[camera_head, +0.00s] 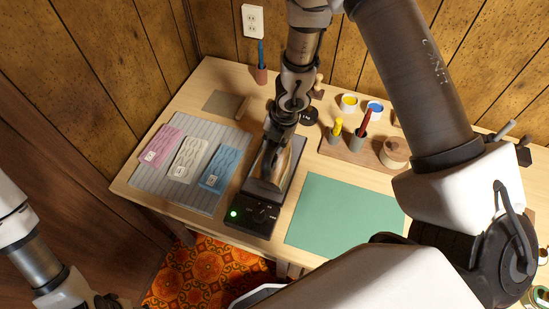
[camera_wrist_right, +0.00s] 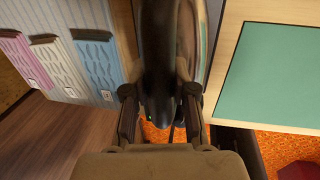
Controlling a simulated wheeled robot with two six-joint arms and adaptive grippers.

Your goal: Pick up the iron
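The iron (camera_head: 283,165) is over its black stand (camera_head: 262,188), mostly hidden in the head view by my right gripper (camera_head: 277,138). The stand has a control panel with a lit green lamp. In the right wrist view, the iron's dark handle (camera_wrist_right: 157,70) fills the space between my right gripper's fingers (camera_wrist_right: 160,95), which appear to press on it from both sides. I cannot tell whether the iron rests on the stand or is slightly raised. My left gripper (camera_head: 100,301) is partly in view at the lower left, away from the table; its fingers are unclear.
A grey striped mat (camera_head: 152,181) with pink, cream and blue pieces lies left of the stand. A green mat (camera_head: 345,215) lies to the right.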

